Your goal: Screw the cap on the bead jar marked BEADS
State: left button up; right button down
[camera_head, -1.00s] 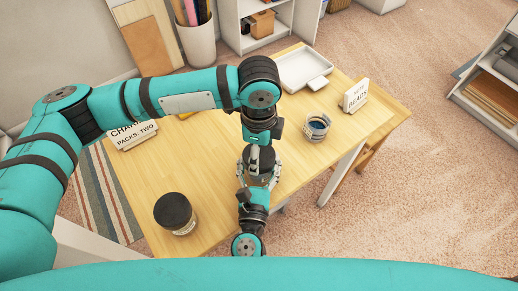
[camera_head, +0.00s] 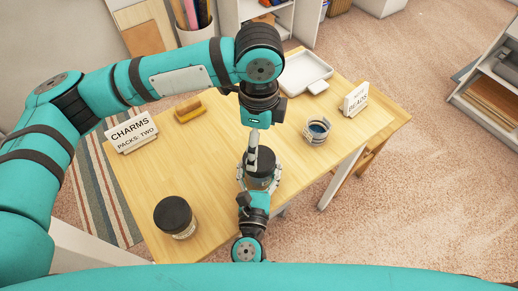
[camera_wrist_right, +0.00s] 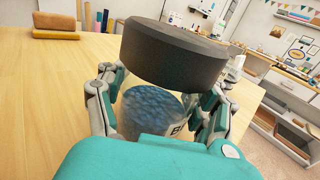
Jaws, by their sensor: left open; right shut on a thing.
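The bead jar (camera_wrist_right: 150,108) is clear, with blue beads inside and a partly hidden label showing a "B". A wide dark cap (camera_wrist_right: 175,52) covers its top; the wrist view does not show whether it is threaded. In the head view the dark cap (camera_head: 262,160) shows just below my left fingers. My right gripper (camera_head: 258,184) is shut around the jar's body; its fingers also show on both sides of the jar in the wrist view (camera_wrist_right: 160,105). My left gripper (camera_head: 252,148) is open, pointing down above the cap, and appears to hold nothing.
A second dark-lidded jar (camera_head: 175,216) stands at the front left. A round container with blue contents (camera_head: 317,130) stands right of my grippers. A CHARMS sign (camera_head: 131,132), a brush-like block (camera_head: 188,109), a white tray (camera_head: 303,72) and a BEADS sign (camera_head: 354,98) stand farther back.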

pick_arm(q)
notch_tip(320, 180, up, 6)
jog(key=shift+f, duration=0.15)
pick_arm(e)
jog(key=shift+c, duration=0.3)
grip_release()
jog(key=shift+s, duration=0.15)
jog(key=s, duration=0.4)
jog(key=s+a, duration=0.1)
jog(key=s, duration=0.6)
jog(key=shift+s+a, duration=0.15)
jog(key=shift+s, duration=0.2)
